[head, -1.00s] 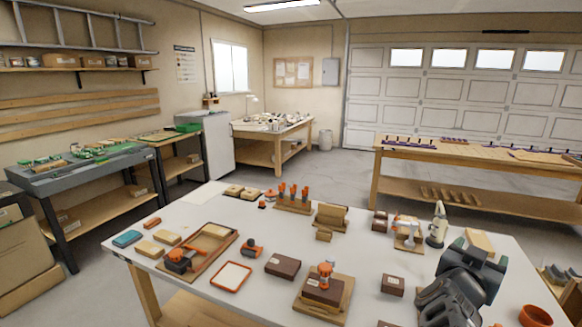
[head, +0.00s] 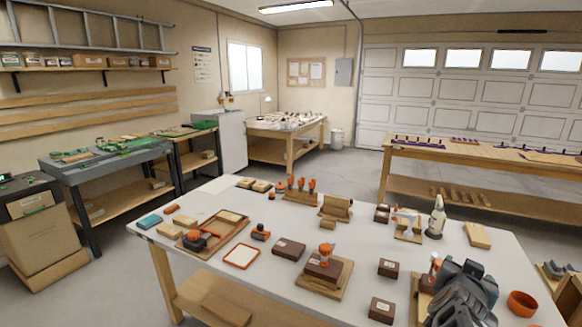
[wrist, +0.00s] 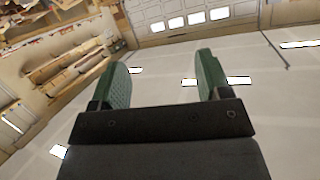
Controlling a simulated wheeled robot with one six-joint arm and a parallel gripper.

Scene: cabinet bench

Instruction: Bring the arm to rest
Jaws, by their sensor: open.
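My gripper shows in the wrist view (wrist: 160,82) with its two green-padded fingers wide apart and nothing between them. The wrist view is tilted and looks toward the ceiling, the garage door and the wall shelves. In the head view my dark arm is folded at the lower right, over the near right part of the white-topped table (head: 345,268). It covers part of a wooden block stand there. The fingertips cannot be made out in the head view.
An orange bowl (head: 522,303) stands right of my arm. Dark brown blocks (head: 382,309) lie to its left. A white-and-grey bottle-like tool (head: 436,218) stands behind it. A wooden board with an orange-topped clamp (head: 325,270) is mid-table. A red-rimmed tray (head: 242,256) lies further left.

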